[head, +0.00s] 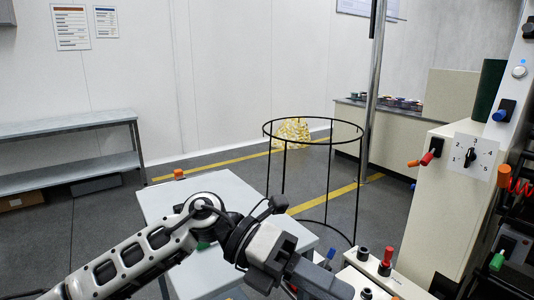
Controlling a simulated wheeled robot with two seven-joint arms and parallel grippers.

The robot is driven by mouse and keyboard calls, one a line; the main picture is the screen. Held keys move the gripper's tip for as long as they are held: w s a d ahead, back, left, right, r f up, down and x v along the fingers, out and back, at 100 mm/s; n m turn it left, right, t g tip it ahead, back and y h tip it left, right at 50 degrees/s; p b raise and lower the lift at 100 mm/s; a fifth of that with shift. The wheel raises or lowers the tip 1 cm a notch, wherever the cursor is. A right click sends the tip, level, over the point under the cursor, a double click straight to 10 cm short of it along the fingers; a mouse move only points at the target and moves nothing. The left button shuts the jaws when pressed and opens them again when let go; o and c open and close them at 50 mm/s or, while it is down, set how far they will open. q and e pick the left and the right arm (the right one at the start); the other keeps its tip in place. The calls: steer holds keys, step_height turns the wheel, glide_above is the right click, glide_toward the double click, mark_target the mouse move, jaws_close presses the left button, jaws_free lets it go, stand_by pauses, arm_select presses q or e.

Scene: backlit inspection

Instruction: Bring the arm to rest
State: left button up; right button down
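My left arm (135,262) comes in from the lower left and reaches over a pale grey table. Its dark wrist bends down toward the bottom centre. My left gripper (322,284) is at the bottom edge, beside the white block with knobs. Its fingertips cannot be made out, so I cannot tell whether it is open or shut or holds anything. My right gripper is not in view.
The pale table (180,200) bears a small orange item (179,173). A black wire ring stand (313,142) stands behind the wrist. At right are a cream cabinet with a numbered dial (471,157) and a block with a red knob (386,258). A metal bench (65,126) stands left.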

arm_select(q)
steer(key=w+a+f+n+t, duration=0.2)
steer(key=a+n+t, duration=0.1)
steer(key=n+t, duration=0.65)
steer(key=w+a+f+n+t+p, duration=0.1)
steer(key=w+a+n+t, duration=0.15)
steer(key=n+t, duration=0.75)
steer(key=w+a+f+n+t, duration=0.2)
steer(key=a+n+t, duration=0.25)
steer(key=n, duration=0.95)
steer(key=s+a+f+n+g+y, duration=0.2)
steer(key=s+a+f+n+y, duration=0.1)
steer(key=f, duration=0.4)
steer(key=s+a+f+n+g+y, duration=0.2)
steer(key=s+a+f+n+y, duration=0.1)
steer(key=s+f, duration=0.3)
steer(key=s+a+f+n+g+y, duration=0.2)
steer(key=s+a+f+n+y, duration=0.1)
steer(key=f, duration=0.6)
steer(key=shift+s+a+n+y+p, duration=0.35)
steer(key=shift+s+a+n, duration=0.45)
steer(key=shift+a+n, duration=0.4)
steer(key=shift+d, duration=0.1)
